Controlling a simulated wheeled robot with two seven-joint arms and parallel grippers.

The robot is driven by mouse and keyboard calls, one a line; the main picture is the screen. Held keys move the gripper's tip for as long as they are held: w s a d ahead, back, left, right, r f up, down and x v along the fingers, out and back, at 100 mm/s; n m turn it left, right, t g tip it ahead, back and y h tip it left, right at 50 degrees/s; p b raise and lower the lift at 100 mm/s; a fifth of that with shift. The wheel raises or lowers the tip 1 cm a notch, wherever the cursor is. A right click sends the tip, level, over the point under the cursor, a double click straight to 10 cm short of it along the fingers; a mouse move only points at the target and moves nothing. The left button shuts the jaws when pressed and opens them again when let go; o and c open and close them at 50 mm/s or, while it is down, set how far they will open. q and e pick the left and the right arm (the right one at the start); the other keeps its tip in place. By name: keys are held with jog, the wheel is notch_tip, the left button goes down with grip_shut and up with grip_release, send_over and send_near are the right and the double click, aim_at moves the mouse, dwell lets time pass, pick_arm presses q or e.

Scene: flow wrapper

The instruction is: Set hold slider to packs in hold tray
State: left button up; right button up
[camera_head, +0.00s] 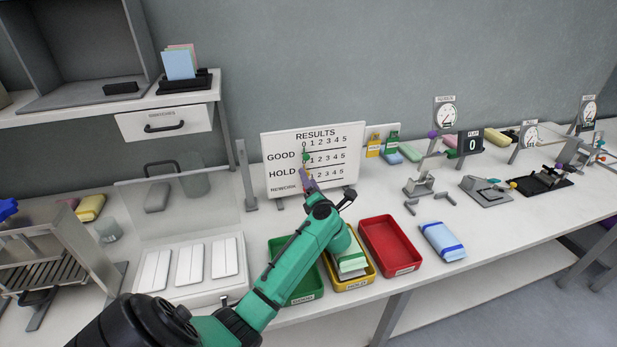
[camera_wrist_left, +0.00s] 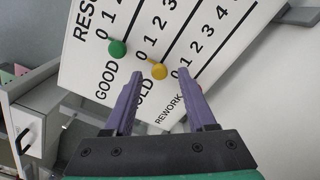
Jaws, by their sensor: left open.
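The white RESULTS board (camera_head: 335,150) stands at the back of the bench, with GOOD, HOLD and REWORK rows. In the left wrist view the yellow HOLD knob (camera_wrist_left: 158,71) sits at the 0 end of its row. My left gripper (camera_head: 306,174) is open in front of the board. Its purple fingertips (camera_wrist_left: 160,78) lie on either side of the yellow knob; I cannot tell whether they touch it. The yellow tray (camera_head: 352,286) holds at least one green-and-white pack (camera_head: 351,262). My forearm hides part of this tray, so the number of packs is unclear.
The green GOOD knob (camera_wrist_left: 118,48) is close beside the left finger, near 0. A green tray (camera_head: 308,297) and a red tray (camera_head: 389,246) flank the yellow one. A blue-banded pack (camera_head: 442,241) lies at right. A clear panel (camera_head: 181,215) stands left.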

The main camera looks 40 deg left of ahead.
pick_arm(q)
jog(key=shift+w+a, duration=0.2)
jog(key=shift+a, duration=0.15)
jog(key=shift+c, duration=0.3)
grip_shut()
dwell(1.0)
